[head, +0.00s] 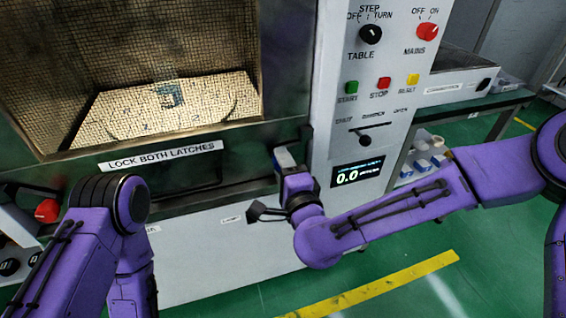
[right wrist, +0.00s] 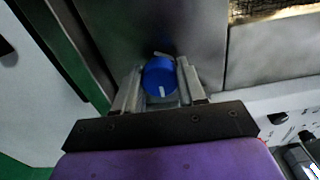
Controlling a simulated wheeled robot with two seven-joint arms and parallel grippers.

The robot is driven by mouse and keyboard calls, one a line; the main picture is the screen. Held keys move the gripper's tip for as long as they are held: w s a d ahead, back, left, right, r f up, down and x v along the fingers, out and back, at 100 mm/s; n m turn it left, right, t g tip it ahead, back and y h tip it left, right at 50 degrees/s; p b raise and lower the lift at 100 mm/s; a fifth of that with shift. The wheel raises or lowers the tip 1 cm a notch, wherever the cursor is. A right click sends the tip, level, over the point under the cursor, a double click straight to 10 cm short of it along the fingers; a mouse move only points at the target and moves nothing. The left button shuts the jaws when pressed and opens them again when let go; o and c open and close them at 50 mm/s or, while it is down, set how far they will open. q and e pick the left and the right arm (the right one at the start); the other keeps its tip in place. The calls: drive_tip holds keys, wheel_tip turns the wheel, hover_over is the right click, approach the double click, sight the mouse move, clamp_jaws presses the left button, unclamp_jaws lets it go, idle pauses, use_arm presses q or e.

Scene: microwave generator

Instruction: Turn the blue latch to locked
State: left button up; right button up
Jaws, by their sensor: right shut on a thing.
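The blue latch (right wrist: 159,72) is a round blue knob with a short white mark at its lower edge in the right wrist view. It sits on the grey metal front of the microwave. My right gripper (right wrist: 160,84) is shut on it, one finger on each side. In the head view my right gripper (head: 288,163) is at the lower right corner of the oven door, and it hides most of the latch. The label "LOCK BOTH LATCHES" (head: 161,156) is on the door frame. My left arm shows at lower left; its gripper is out of sight.
A red knob (head: 47,210) is at the left of the door. The control panel (head: 340,140) with knobs, coloured buttons, a slider (head: 366,140) and a display (head: 357,171) stands just right of my right gripper. A side bench (head: 470,125) is farther right. Green floor is open in front.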

drive_tip(key=n, duration=0.5)
drive_tip(key=shift+n+p, duration=0.4)
idle(0.4)
drive_tip(key=o, duration=1.1)
drive_tip(key=shift+a+f, duration=0.1)
drive_tip(key=shift+c, duration=0.2)
drive_tip(key=p+v, duration=0.3)
drive_tip(key=v, duration=0.7)
drive_tip(key=shift+s, duration=0.3)
